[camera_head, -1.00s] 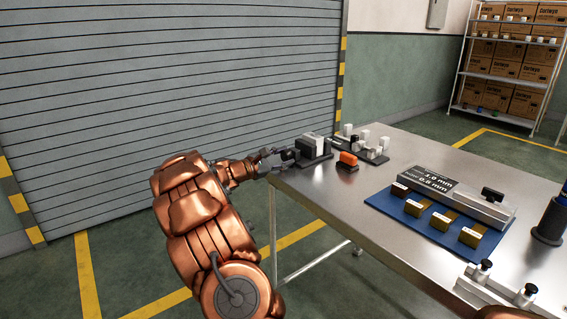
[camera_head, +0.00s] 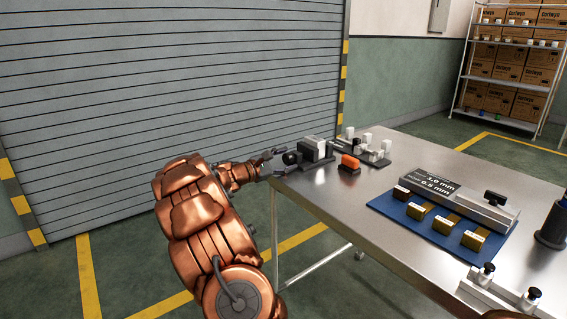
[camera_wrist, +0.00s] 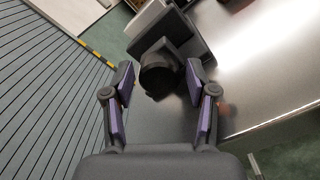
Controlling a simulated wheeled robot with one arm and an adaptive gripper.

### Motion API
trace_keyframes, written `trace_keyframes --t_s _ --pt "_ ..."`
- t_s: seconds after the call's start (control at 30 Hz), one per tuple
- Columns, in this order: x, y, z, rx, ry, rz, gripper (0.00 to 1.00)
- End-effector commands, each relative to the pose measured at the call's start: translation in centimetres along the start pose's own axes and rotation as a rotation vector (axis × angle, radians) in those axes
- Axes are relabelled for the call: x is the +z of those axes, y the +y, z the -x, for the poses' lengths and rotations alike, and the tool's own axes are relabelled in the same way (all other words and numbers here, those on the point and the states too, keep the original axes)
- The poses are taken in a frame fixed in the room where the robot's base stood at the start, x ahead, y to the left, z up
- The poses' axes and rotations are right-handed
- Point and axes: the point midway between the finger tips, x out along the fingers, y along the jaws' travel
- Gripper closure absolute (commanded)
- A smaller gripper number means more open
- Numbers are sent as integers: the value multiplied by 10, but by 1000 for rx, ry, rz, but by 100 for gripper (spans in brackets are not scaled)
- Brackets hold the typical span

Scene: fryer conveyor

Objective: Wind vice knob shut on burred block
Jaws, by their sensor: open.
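The small dark vice (camera_head: 318,161) sits at the far left corner of the steel table, with a pale block (camera_head: 313,142) in it. Its round black knob (camera_head: 290,158) faces left, toward my gripper (camera_head: 273,163). In the wrist view the knob (camera_wrist: 158,76) lies between and slightly beyond the tips of my gripper (camera_wrist: 160,80). The purple-padded fingers are spread, with a gap on each side of the knob. Part of the vice (camera_wrist: 176,30) shows behind the knob. Contact between block and jaws is too small to tell.
An orange-topped item (camera_head: 349,162) stands close right of the vice. A fixture with white pegs (camera_head: 366,150) is behind it. The steel table (camera_head: 330,200) has clear room in front.

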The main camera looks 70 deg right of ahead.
Motion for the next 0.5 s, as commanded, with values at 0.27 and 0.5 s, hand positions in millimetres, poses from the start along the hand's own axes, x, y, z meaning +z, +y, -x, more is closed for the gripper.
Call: trace_keyframes --t_s 0.27,0.5 --pt "1 -1 -1 -6 3 90 34" --pt "3 2 0 -2 4 267 34"
